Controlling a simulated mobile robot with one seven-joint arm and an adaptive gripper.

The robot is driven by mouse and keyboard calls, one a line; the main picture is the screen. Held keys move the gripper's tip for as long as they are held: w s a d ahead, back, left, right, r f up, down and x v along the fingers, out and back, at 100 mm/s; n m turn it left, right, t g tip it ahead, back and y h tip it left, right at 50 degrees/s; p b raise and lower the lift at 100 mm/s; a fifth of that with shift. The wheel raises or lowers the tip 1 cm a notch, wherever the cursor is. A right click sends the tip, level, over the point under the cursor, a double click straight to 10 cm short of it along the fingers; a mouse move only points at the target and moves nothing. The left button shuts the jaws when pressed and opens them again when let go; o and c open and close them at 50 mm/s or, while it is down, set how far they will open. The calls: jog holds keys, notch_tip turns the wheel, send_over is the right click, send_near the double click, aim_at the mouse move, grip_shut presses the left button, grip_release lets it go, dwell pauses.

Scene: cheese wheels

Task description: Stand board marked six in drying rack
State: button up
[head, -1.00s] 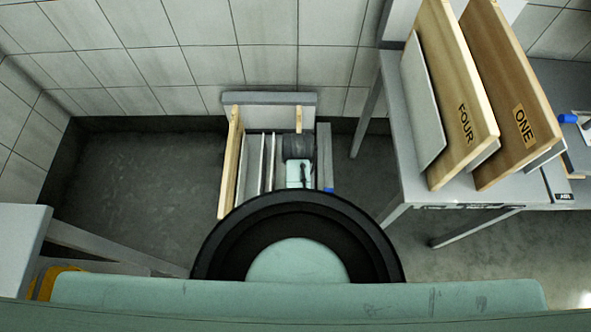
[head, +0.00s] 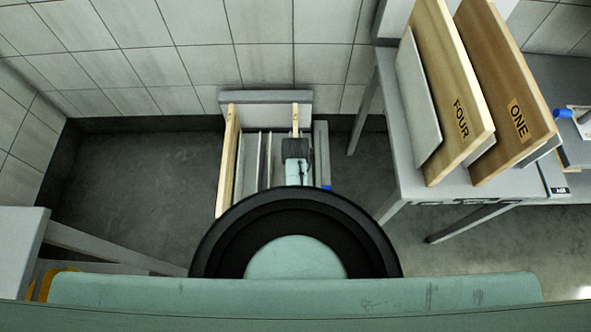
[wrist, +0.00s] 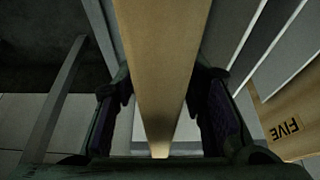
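The drying rack (head: 265,97) stands on the floor against the tiled wall, with thin upright dividers. A wooden board (head: 295,118) stands upright at its right side; its marking is not visible. My gripper (wrist: 160,90) has one finger on each side of this board's edge (wrist: 162,40) in the wrist view, and the fingertips look pressed against it. In the head view my arm and wrist hide the board's near part. Another wooden board (head: 228,165) stands at the rack's left end. The wrist view shows a board marked FIVE (wrist: 285,128) across the dividers.
A grey table (head: 400,185) at the right holds upright boards marked FOUR (head: 450,90) and ONE (head: 508,80), with a pale panel beside FOUR. Another grey table (head: 20,235) stands at the lower left. The floor left of the rack is clear.

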grip_shut()
dwell(0.8)
jog(key=shift+w+r, duration=0.1)
